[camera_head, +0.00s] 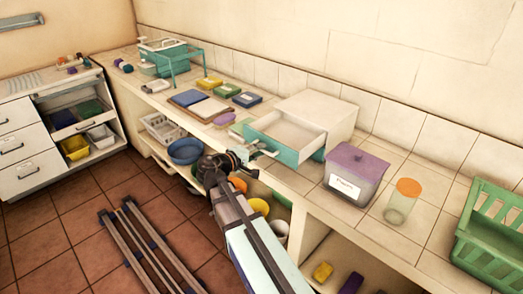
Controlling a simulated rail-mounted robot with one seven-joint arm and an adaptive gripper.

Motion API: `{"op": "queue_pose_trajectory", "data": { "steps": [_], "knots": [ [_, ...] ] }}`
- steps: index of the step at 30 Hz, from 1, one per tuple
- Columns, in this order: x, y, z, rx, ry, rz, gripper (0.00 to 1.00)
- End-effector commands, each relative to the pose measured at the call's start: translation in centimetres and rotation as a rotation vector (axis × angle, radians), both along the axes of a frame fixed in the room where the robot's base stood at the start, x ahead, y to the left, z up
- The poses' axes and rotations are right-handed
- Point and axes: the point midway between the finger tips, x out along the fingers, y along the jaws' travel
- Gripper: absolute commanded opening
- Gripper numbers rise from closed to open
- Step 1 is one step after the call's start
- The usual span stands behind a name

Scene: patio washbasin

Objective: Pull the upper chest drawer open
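A small white chest (318,108) stands on the tiled counter, right of the middle. Its teal-fronted drawer (287,146) is pulled well out toward the front left, and its pale inside shows empty. A light handle (262,150) is on the drawer front. No second drawer can be made out below it. My gripper (243,158) is at the counter's front edge, just left of the handle and very close to it. Its fingers are small and dark here, so I cannot tell whether they touch the handle or are open or shut.
A purple-lidded container (355,174) and an orange-lidded jar (403,201) stand right of the chest. A green crate (492,235) is at far right. A purple item (224,119) and several colored boxes lie left. A blue bowl (185,151) is on the shelf below.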

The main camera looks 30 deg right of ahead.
Motion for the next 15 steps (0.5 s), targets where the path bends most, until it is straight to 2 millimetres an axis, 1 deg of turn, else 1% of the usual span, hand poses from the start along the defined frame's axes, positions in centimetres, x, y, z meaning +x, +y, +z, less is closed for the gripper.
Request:
{"op": "queue_pose_trajectory", "data": {
  "steps": [9,15],
  "knots": [
    [-1.9,5.7,1.3,0.000,-0.001,0.004,0.23],
    [-2.8,8.4,1.9,0.000,0.000,0.002,0.23]
  ]
}}
